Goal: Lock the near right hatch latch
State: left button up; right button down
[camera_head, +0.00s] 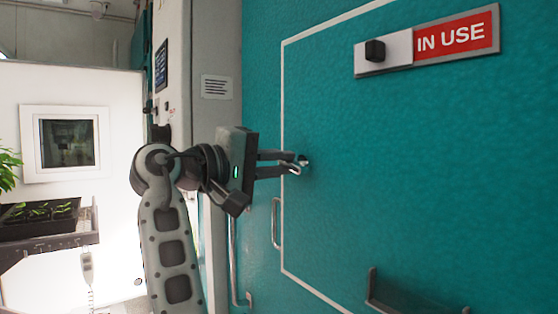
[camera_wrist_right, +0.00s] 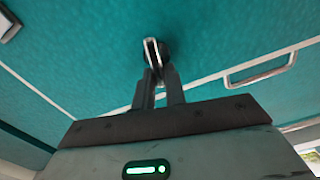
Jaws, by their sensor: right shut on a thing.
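The hatch is a teal panel (camera_head: 420,170) with a white outline, filling the right of the head view. Its latch (camera_head: 303,159) is a small silver and dark piece near the left outline. My right gripper (camera_head: 288,163) reaches it from the left, with its two fingers closed around it. In the right wrist view the latch (camera_wrist_right: 152,54) stands upright in the picture at the tips of the right gripper (camera_wrist_right: 160,78), close to the white line. The fingers partly hide the latch. My left gripper is not in view.
A red "IN USE" sign (camera_head: 457,37) with a dark slider knob (camera_head: 375,51) is above right. A small silver handle (camera_head: 276,223) is below the latch. A bracket (camera_head: 410,302) sticks out at lower right. A shelf with seedling trays (camera_head: 42,218) is at left.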

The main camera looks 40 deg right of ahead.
jog(key=shift+f+n, duration=0.15)
jog(key=shift+n, duration=1.05)
jog(key=c, duration=1.4)
grip_release()
jog(key=shift+c, duration=0.2)
jog(key=shift+a, duration=0.1)
jog(key=w+a+b, duration=0.1)
jog(key=a+b, duration=0.2)
jog(key=a, duration=1.2)
jog(key=shift+w+a, duration=0.35)
jog(key=shift+w, duration=0.05)
